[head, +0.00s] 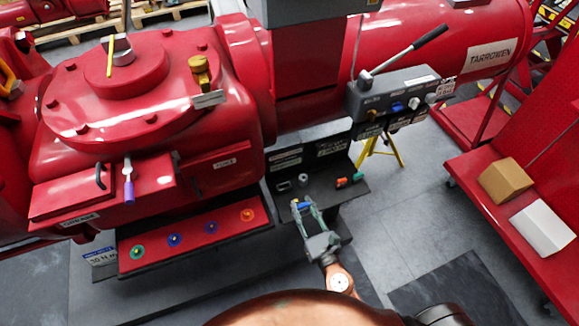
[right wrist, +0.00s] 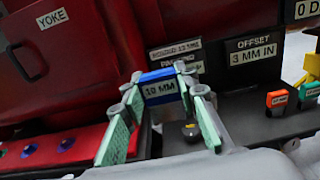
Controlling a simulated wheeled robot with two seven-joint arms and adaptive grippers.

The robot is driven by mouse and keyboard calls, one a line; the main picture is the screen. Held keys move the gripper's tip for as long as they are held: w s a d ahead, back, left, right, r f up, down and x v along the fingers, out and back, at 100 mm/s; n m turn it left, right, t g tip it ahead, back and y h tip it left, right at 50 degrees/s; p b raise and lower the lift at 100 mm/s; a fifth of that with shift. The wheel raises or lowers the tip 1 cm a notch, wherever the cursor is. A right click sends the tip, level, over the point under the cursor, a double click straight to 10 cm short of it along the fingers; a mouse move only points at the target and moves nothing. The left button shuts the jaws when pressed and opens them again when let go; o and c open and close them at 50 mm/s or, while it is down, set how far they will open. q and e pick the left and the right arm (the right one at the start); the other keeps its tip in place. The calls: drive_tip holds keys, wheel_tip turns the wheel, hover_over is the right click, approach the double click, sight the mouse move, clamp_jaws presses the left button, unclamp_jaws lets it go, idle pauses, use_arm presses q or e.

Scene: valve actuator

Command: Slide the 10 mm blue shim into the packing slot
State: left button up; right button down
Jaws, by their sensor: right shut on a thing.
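The blue shim (right wrist: 160,76), with a "10 MM" label, sits between the fingertips of my right gripper (right wrist: 163,97) in the right wrist view. In the head view the right gripper (head: 304,206) is shut on the blue shim, over the front of the dark shelf (head: 327,187) below the red machine. A dark panel with labels, one partly hidden and seeming to read "packing" (right wrist: 178,62), stands behind the shim. I cannot make out the slot opening, nor whether the shim touches the panel. My left gripper is not in view.
An orange block (right wrist: 277,99) and a green block (right wrist: 309,91) stand on the shelf to the right. A red tray (head: 190,240) with several coloured round pieces lies to the left. A lever unit (head: 400,92) overhangs at upper right.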

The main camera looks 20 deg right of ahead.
drive_tip(key=b, duration=0.1)
approach(280, 161)
drive_tip(key=w+b, duration=0.1)
drive_tip(key=w, duration=0.5)
drive_tip(key=shift+a+r, duration=0.1)
drive_tip(key=shift+f, duration=0.45)
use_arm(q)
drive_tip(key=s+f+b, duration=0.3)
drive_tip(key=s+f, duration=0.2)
use_arm(e)
wheel_tip(280, 161, down, 3)
drive_tip(key=shift+r, duration=0.2)
drive_tip(key=shift+f, duration=0.25)
drive_tip(key=shift+f+b, duration=0.65)
drive_tip(key=shift+b, duration=0.05)
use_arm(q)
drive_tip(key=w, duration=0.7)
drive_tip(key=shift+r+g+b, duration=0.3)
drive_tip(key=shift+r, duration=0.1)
use_arm(e)
drive_tip(key=shift+f, duration=0.25)
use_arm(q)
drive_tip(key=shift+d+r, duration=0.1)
